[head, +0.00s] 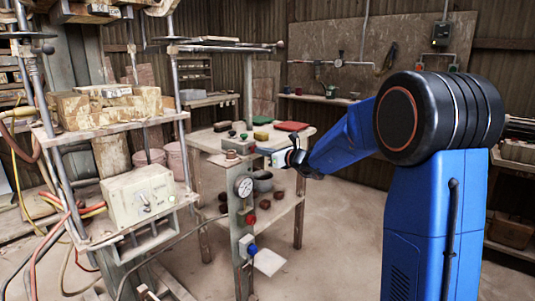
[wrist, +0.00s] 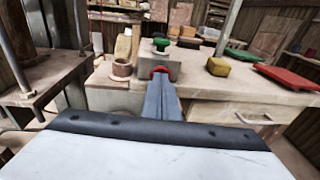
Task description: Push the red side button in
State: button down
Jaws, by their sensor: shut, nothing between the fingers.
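The red side button (wrist: 160,69) shows in the wrist view on the near side face of a small grey box (wrist: 160,57). A green button (wrist: 161,42) sits on top of this box. My gripper (wrist: 161,80) is shut and empty, with its fingertips right in front of the red button and overlapping its lower part. I cannot tell whether they touch it. In the head view my gripper (head: 257,150) points left at the grey box (head: 238,145) on the table; the red side button cannot be made out clearly there.
The box stands on a wooden table (wrist: 223,84). A yellow block (wrist: 219,67), a green tray (wrist: 244,55) and a red tray (wrist: 290,77) lie to its right. A brown cup-like piece (wrist: 122,69) stands left. A post with a gauge (head: 243,186) rises before the table.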

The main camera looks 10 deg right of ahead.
jog(key=shift+w+a, duration=0.1)
jog(key=shift+w, duration=0.05)
jog(key=shift+w+a+r, duration=0.2)
jog(key=shift+w+a, duration=0.3)
jog(key=shift+w, duration=0.25)
